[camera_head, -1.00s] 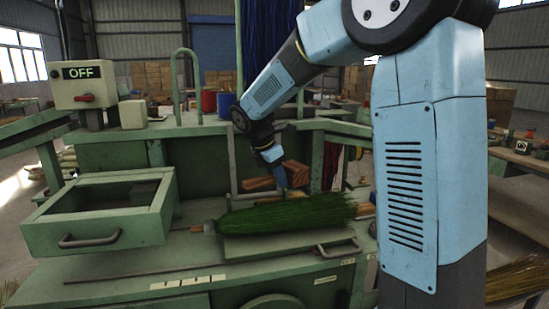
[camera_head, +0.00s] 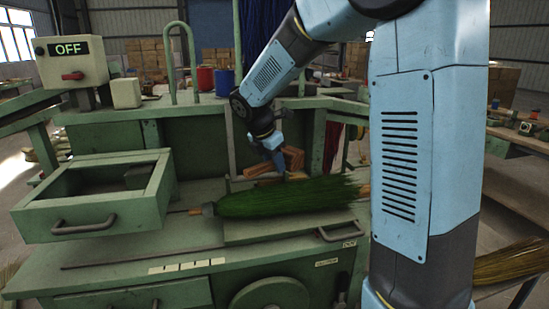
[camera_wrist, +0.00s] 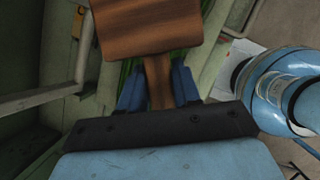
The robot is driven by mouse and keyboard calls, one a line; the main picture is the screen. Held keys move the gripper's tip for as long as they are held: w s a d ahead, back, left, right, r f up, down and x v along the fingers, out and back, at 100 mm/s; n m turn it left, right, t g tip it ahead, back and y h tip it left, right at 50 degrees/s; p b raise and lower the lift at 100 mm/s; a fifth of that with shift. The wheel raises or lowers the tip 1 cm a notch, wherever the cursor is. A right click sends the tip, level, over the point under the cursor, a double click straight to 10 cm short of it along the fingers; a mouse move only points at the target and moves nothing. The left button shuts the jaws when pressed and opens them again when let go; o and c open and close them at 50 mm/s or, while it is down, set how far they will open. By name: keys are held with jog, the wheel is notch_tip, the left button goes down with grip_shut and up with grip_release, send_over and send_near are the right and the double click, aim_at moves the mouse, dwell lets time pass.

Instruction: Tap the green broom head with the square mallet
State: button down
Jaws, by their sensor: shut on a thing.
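The green broom head (camera_head: 285,198) lies on its side on the green machine bench, its bristles pointing right. My gripper (camera_head: 279,160) is above and behind the middle of the broom head. In the wrist view my gripper (camera_wrist: 158,88) is shut on the handle of the wooden square mallet (camera_wrist: 147,27), with a blue finger on each side. The mallet head is beyond the fingertips and covers most of the broom head, of which green strands (camera_wrist: 122,75) show at its edges. Whether the mallet touches the bristles I cannot tell.
A green open drawer (camera_head: 60,222) juts out at the left of the bench. A control box reading OFF (camera_head: 72,62) stands above it. A metal frame (camera_wrist: 40,100) is left of my gripper in the wrist view. Red and blue cans stand behind.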

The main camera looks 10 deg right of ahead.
jog(key=shift+f, duration=0.1)
notch_tip(320, 180, down, 7)
jog(key=shift+f, duration=0.2)
jog(key=shift+r, duration=3.1)
